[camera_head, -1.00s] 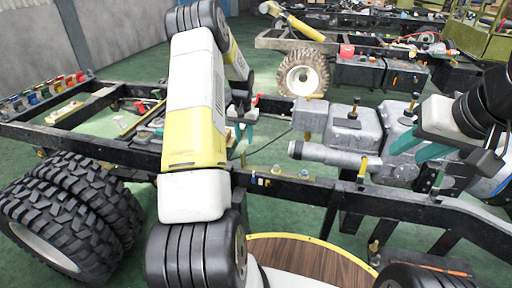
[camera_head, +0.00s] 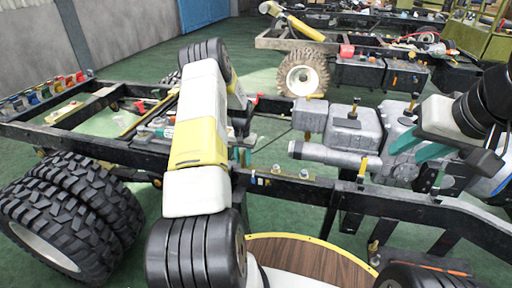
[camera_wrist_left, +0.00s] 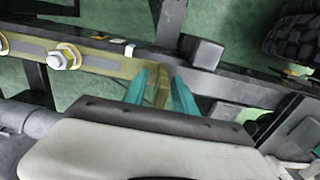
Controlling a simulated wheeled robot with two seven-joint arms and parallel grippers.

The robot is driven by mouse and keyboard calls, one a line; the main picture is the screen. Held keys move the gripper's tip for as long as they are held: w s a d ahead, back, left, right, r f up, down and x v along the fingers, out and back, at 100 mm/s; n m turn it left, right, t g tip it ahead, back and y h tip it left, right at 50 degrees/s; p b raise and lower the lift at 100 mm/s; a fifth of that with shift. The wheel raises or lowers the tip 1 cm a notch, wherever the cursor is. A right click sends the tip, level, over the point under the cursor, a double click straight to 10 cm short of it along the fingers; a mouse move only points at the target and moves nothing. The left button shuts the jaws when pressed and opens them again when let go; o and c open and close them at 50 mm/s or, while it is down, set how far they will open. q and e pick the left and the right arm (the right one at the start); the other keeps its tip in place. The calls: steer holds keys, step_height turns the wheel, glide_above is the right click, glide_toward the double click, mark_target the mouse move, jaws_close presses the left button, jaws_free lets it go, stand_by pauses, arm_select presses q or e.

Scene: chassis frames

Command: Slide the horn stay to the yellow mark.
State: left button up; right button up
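The horn stay looks like the olive strip (camera_wrist_left: 107,63) along the dark chassis rail in the left wrist view, with an upright olive part between my fingers. In the head view an olive strip (camera_head: 289,178) with bolts lies on the near rail (camera_head: 330,190). My left gripper (camera_wrist_left: 160,92) has its teal fingertips apart, either side of the upright part; firm contact on both sides does not show. In the head view my left arm partly hides this gripper (camera_head: 243,157). My right gripper (camera_head: 420,150) is over the engine, its finger gap unclear. I cannot surely identify the yellow mark.
A bolt with a washer (camera_wrist_left: 65,57) stands on the rail. The grey engine and gearbox (camera_head: 352,133) lie right of my left gripper. Big tyres (camera_head: 72,215) stand at the left. A round wooden-topped table (camera_head: 310,262) is in front.

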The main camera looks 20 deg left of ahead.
arm_select(q)
jaws_close()
steer(key=shift+d, duration=0.1)
stand_by(1.2)
